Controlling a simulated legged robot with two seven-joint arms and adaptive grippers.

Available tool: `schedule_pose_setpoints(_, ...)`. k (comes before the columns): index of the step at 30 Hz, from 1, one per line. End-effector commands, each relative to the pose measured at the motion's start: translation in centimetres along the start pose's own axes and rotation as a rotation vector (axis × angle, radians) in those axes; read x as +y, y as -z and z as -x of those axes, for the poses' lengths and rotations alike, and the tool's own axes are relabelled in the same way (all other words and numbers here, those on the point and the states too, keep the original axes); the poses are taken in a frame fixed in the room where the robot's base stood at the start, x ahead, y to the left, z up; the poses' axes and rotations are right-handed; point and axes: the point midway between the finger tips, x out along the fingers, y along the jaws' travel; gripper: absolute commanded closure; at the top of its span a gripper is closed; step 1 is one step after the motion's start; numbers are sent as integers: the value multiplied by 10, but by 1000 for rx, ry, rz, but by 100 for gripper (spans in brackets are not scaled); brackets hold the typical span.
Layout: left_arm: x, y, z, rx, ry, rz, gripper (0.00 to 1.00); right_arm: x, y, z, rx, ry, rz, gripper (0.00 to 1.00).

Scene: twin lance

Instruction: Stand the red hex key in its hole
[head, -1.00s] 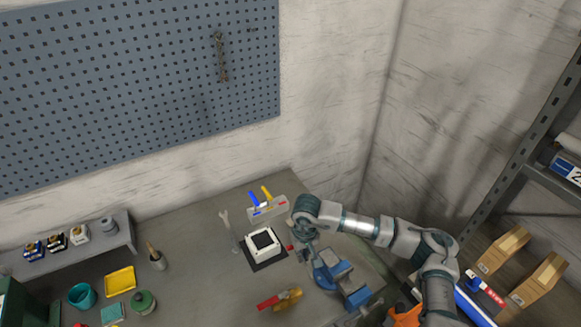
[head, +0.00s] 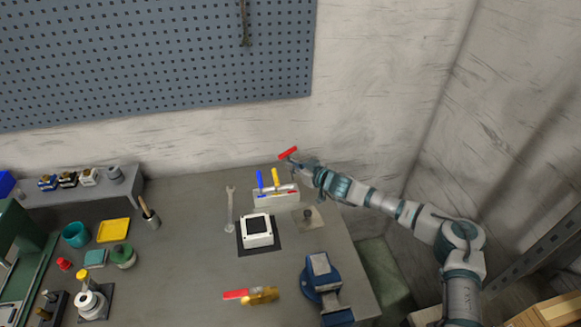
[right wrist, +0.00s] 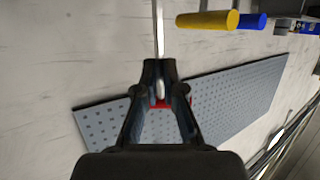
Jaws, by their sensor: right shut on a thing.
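The red hex key (head: 288,153) is held by my right gripper (head: 299,162) in the air, above and behind the light grey holder block (head: 268,201). Its red part slants up to the right in the head view. In the right wrist view, my right gripper (right wrist: 160,88) is shut, with a metal shaft (right wrist: 158,30) running up from the fingertips and a bit of red behind them. The blue key (head: 260,180) and yellow key (head: 275,177) stand in the block. A red mark (head: 292,192) shows toward the block's right end; its hole cannot be made out. My left gripper is out of view.
A white box (head: 258,241) on a dark mat lies in front of the block. A wrench (head: 230,210) is to its left, a blue vice (head: 322,280) at front right. A red-and-yellow tool (head: 250,295) lies at the front. A small plate (head: 309,219) sits right of the block.

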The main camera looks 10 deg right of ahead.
Motion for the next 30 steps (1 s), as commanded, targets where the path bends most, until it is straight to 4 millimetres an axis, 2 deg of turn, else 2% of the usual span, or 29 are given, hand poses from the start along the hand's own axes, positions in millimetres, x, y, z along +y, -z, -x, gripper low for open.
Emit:
schedule_pose_setpoints(3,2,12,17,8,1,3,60,6,6,-1,118,105,22,100)
schedule_pose_setpoints(9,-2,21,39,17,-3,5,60,-5,17,1,219,223,38,100)
schedule_pose_setpoints(16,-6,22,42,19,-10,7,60,-14,24,-1,231,245,44,100)
schedule_pose_setpoints(25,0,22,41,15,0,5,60,-2,17,6,236,243,34,100)
schedule_pose_setpoints(30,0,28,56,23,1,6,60,-1,6,3,236,243,32,100)
